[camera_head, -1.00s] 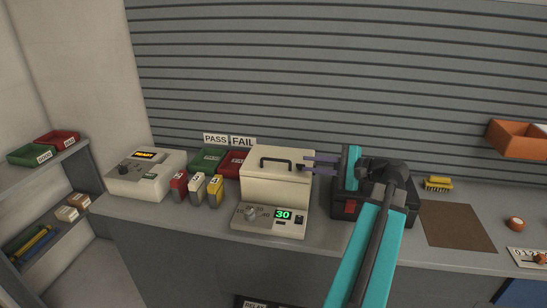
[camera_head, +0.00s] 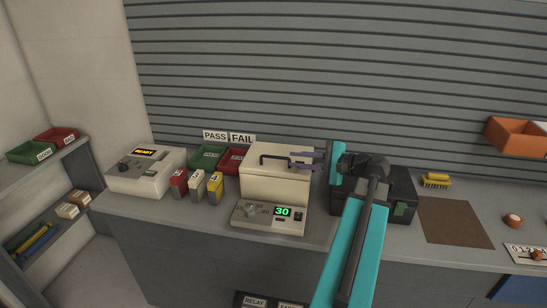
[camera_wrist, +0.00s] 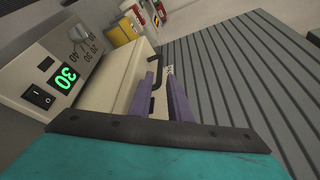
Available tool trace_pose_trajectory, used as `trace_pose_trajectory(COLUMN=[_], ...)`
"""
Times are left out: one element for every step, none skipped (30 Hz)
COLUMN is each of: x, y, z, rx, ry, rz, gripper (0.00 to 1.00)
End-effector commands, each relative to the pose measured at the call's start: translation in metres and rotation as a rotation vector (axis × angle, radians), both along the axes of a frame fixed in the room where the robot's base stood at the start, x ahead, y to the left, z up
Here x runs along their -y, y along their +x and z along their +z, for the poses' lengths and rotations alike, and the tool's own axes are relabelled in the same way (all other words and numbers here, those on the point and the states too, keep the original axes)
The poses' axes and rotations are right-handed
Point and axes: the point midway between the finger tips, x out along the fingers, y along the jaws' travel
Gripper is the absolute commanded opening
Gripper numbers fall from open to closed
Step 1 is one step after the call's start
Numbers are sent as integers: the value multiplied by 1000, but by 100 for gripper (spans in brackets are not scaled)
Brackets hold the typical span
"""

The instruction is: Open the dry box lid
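The dry box (camera_head: 272,190) is a cream box at the middle of the counter. Its lid (camera_head: 254,154) is shut and carries a black bar handle (camera_head: 271,157). A front panel below has a knob and a green "30" display (camera_head: 283,212). My gripper (camera_head: 298,159) reaches in from the right, its purple fingers apart at the right end of the handle. In the wrist view the two fingers (camera_wrist: 159,52) stand apart with the handle (camera_wrist: 158,70) at their tips. Whether they touch it I cannot tell.
A black case (camera_head: 401,190) stands right of the dry box, partly behind my arm. Red, white and yellow blocks (camera_head: 197,186) stand close on its left, with green (camera_head: 208,157) and red bins behind. A brown mat (camera_head: 455,222) lies farther right.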

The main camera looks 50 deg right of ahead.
Motion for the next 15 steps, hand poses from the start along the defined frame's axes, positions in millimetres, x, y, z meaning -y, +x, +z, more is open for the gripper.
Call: trace_pose_trajectory(x=[-2,-3,-4,-5,-6,-7,-8,-8,-10,-11,-11,-12,-13,-14,-15], y=[7,11,15,20,23,28,32,35,40,44,48,53,56,60,65], z=[0,-1,-2,-3,-4,-5,-6,-6,-7,-8,-9,-10,-11,-12,-13], rx=[-1,-1,-1,0,-1,-1,-1,0,-1,-1,0,0,0,-1,-1], ry=[0,0,1,1,0,0,0,0,-1,-1,1,0,1,1,1], rz=[3,3,2,2,3,3,3,1,3,3,2,1,2,2,1], gripper=[17,17,17,17,17,17,17,17,17,17,17,17,17,17,17])
